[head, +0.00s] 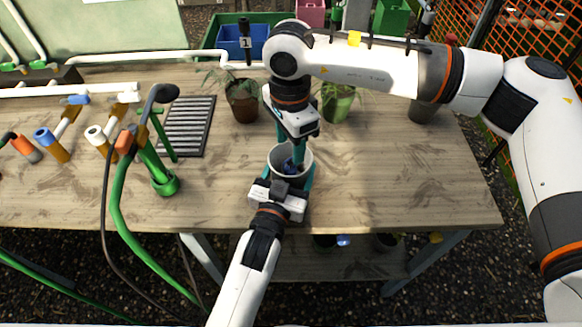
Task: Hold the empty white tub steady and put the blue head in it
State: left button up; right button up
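The white tub (276,154) stands on the wooden table near its front middle, mouth up. My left gripper (288,178) reaches in from the front, its teal fingers on either side of the tub and seemingly against its wall. The blue head (290,166) shows inside the tub, dark and partly hidden by the rim and a finger. My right gripper (291,152) points down from above, with its fingertips at the tub's mouth by the blue head. Whether those fingers grip the head or stand clear of it is not visible.
Potted plants (243,103) stand behind the tub. A white pipe crosses the back. The table right of the tub is clear.

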notch_tip(320, 180, up, 12)
dwell(0.7)
pick_arm(q)
jog(key=o, duration=1.1)
jog(key=shift+c, duration=0.2)
jog(key=shift+s, duration=0.1)
jog(key=v, duration=1.2)
